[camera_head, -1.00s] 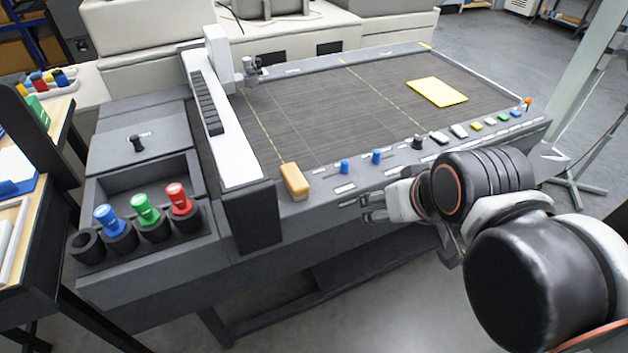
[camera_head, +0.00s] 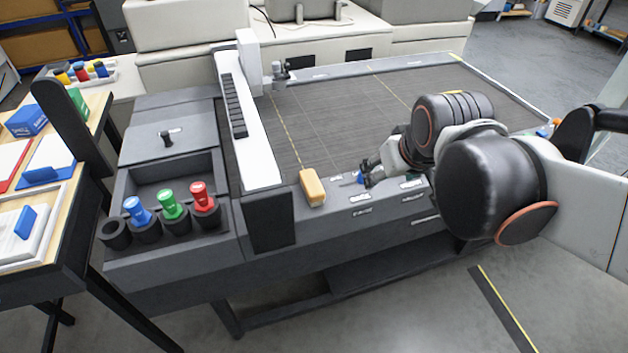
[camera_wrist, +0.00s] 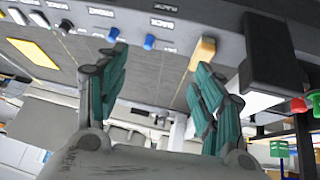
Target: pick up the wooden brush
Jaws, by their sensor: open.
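The wooden brush (camera_head: 312,188), a tan-yellow block, lies on the front left of the machine's dark bed, just right of the white gantry. In the wrist view the brush (camera_wrist: 202,58) shows at the upper middle right, beyond the right finger. My gripper (camera_head: 362,178) is to the right of the brush in the head view, apart from it, near a blue knob. In the wrist view my gripper (camera_wrist: 160,78) has its two teal fingers spread wide with nothing held between them.
The white gantry (camera_head: 258,140) with its dark front block (camera_head: 270,218) stands left of the brush. Blue, green and red handled tools (camera_head: 171,205) stand in black cups further left. A blue knob (camera_wrist: 150,42) is near my fingers. The dark bed (camera_head: 335,115) behind is clear.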

